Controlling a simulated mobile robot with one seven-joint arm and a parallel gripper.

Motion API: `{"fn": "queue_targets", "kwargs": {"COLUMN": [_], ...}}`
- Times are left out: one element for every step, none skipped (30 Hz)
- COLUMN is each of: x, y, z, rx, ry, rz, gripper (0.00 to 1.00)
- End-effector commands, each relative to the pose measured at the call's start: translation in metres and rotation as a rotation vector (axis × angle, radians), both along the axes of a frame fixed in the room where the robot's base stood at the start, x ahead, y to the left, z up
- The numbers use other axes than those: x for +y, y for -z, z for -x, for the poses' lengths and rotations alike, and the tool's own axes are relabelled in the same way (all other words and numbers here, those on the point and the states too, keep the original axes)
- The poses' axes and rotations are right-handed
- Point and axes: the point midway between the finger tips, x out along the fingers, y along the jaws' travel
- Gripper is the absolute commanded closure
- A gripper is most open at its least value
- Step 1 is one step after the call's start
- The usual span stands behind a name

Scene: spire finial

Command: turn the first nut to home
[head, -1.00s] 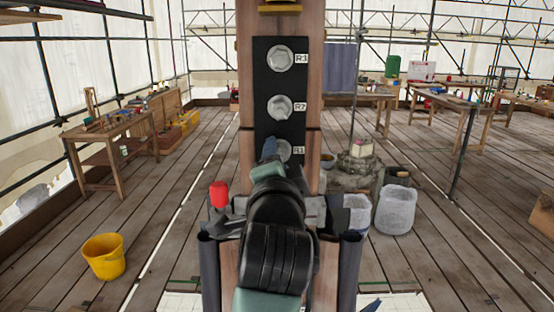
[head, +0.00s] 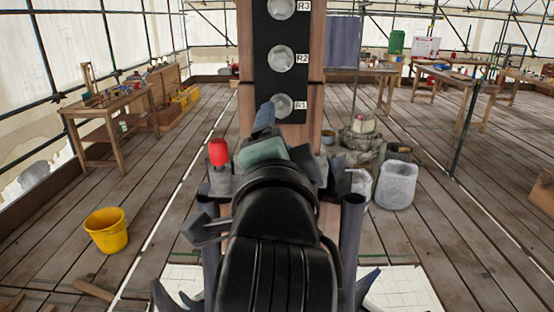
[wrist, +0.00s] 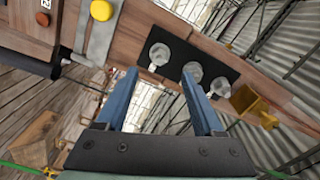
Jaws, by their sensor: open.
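A black plate (head: 261,85) on the wooden post carries three silver hex nuts in a column. Nut R1 (head: 282,105) is lowest, nut R2 (head: 281,59) is above it and nut R3 (head: 281,8) is at the top edge. In the wrist view R1 seems to be the leftmost nut (wrist: 159,55), beyond the gap between my fingertips. My gripper (wrist: 159,74) is open and empty, with its blue fingers apart and touching no nut that I can see. In the head view a blue finger shows just left of and below R1; my arm hides the rest.
A red-topped object (head: 218,152) stands left of my arm by the post. A yellow bracket (wrist: 254,104) sits on the post past the plate. A yellow bucket (head: 106,230), a pale bin (head: 396,185) and workbenches stand around. Much of the plank floor is clear.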

Motion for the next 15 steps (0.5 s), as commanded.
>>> {"fn": "queue_targets", "kwargs": {"x": [0.000, 0.000, 0.000, 0.000, 0.000, 0.000, 0.000, 0.000, 0.000, 0.000, 0.000, 0.000, 0.000, 0.000, 0.000], "y": [0.002, 0.002, 0.001, 0.001, 0.001, 0.001, 0.001, 0.001, 0.001, 0.001, 0.001, 0.001, 0.000, 0.000, 0.000], "z": [0.009, 0.013, 0.019, 0.022, 0.025, 0.029, 0.031, 0.033, 0.034, 0.035, 0.036, 0.036, 0.037, 0.037, 0.037], "rx": [-0.003, -0.002, -0.003, -0.002, -0.002, -0.001, 0.000, 0.000, 0.000, 0.000, 0.001, 0.001, 0.001, 0.001, 0.002], "ry": [0.000, -0.001, -0.001, -0.001, -0.001, 0.000, -0.001, 0.000, -0.001, -0.001, -0.001, -0.001, -0.001, -0.001, 0.000], "rz": [0.000, 0.000, 0.000, 0.000, 0.000, 0.000, 0.000, 0.000, 0.000, 0.000, 0.000, 0.000, 0.000, 0.000, 0.000], "gripper": [0.31, 0.31, 0.31, 0.31, 0.31, 0.31, 0.31, 0.31, 0.31, 0.31, 0.31, 0.31, 0.31, 0.31, 0.31]}}
